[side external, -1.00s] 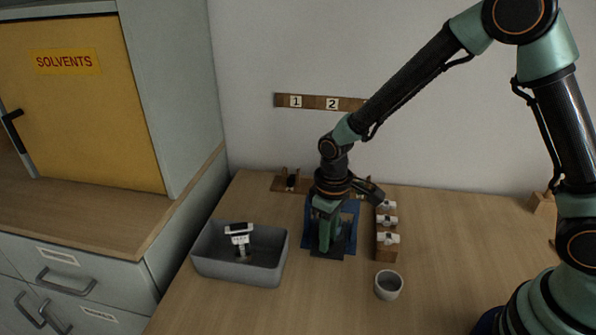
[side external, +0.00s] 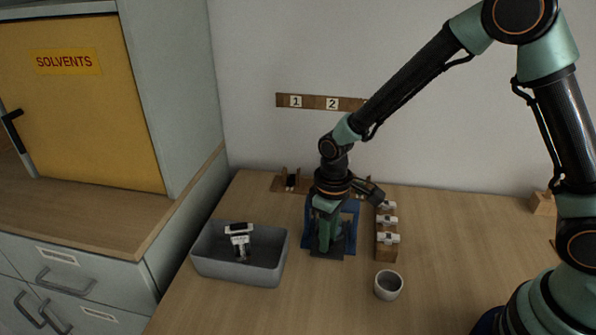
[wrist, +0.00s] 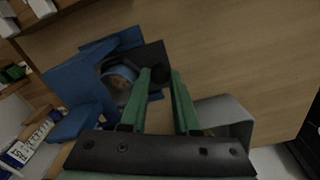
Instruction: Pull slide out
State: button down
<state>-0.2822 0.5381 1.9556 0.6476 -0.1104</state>
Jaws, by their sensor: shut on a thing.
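A blue fixture (side external: 350,222) stands on the bench under my arm. In the wrist view the blue fixture (wrist: 75,82) has a flat black slide (wrist: 149,55) and a round pale and brown part (wrist: 120,78) inside. My gripper (wrist: 160,77) reaches in with its green fingers close together on a dark round part at the edge of the black slide. In the side view my gripper (side external: 324,240) points down at the front of the fixture and hides part of it. The exact contact at the fingertips is too dark to make out.
A grey bin (side external: 236,269) at left holds a black and white item (side external: 239,239). A wooden rack (side external: 386,253) with white pieces stands close on the right, with a grey cup (side external: 388,286) in front. The bench further right is mostly clear.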

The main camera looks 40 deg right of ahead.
dwell(0.4)
jog(key=s+a, duration=0.6)
jog(key=shift+r, duration=0.1)
jog(key=c, duration=0.9)
grip_release()
notch_tip(320, 180, up, 12)
jog(key=shift+d+r, duration=0.1)
jog(key=shift+d, duration=0.05)
